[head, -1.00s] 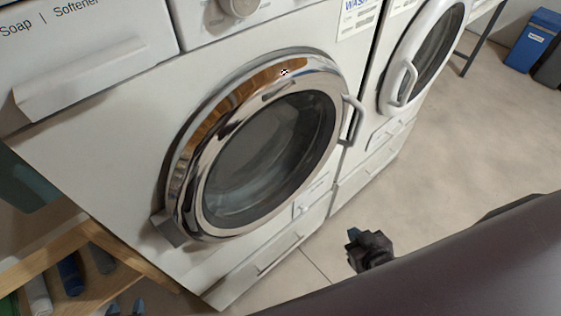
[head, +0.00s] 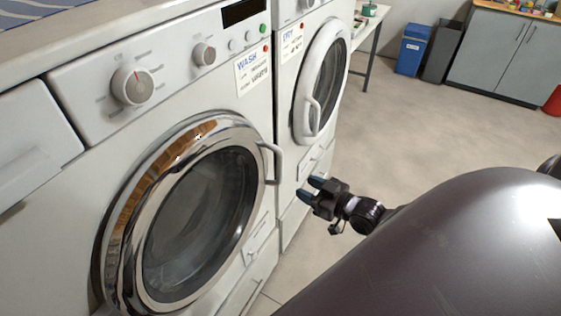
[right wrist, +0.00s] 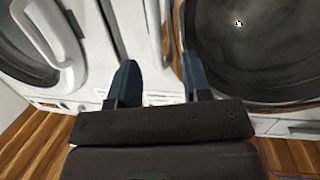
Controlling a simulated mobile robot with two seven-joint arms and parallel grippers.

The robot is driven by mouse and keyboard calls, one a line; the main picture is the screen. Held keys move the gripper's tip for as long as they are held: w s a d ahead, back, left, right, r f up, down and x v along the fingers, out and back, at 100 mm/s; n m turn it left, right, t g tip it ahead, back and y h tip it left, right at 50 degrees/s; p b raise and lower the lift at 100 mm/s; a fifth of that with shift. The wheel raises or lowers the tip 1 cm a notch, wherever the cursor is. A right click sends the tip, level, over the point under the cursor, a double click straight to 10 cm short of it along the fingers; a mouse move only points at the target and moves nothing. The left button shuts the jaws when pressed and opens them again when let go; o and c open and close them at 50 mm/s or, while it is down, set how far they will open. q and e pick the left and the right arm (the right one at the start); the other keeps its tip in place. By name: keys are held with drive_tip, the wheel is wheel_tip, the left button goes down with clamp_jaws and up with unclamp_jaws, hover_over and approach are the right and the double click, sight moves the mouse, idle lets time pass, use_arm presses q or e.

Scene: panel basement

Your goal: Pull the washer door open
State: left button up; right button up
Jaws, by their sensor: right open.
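The white washer (head: 100,150) stands at left in the head view. Its round chrome-rimmed door (head: 195,220) looks shut, with a pale loop handle (head: 276,163) on its right edge. My right gripper (head: 309,189) is open and empty, with blue fingertips to the right of the handle and a little lower, apart from it. In the right wrist view, the two fingers (right wrist: 160,82) point toward the gap between the machines. The washer door (right wrist: 250,50) is at right there, and a pale bar that looks like its handle (right wrist: 154,32) shows beyond the fingers. My left gripper is out of view.
The dryer (head: 287,70) stands right beside the washer, with its white round door (head: 320,85) and handle. The floor (head: 440,120) to the right is clear. A blue bin (head: 412,50), a dark bin (head: 442,52) and a grey cabinet (head: 500,55) stand farther back.

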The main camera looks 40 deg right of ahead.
sight(280, 163)
drive_tip(key=shift+m+t, duration=0.6)
drive_tip(key=shift+t, duration=0.2)
drive_tip(key=x, duration=0.3)
drive_tip(key=r+x, duration=0.1)
drive_tip(key=x, duration=0.6)
drive_tip(key=shift+w+d+r, duration=0.25)
drive_tip(key=shift+w+r, duration=0.15)
clamp_jaws()
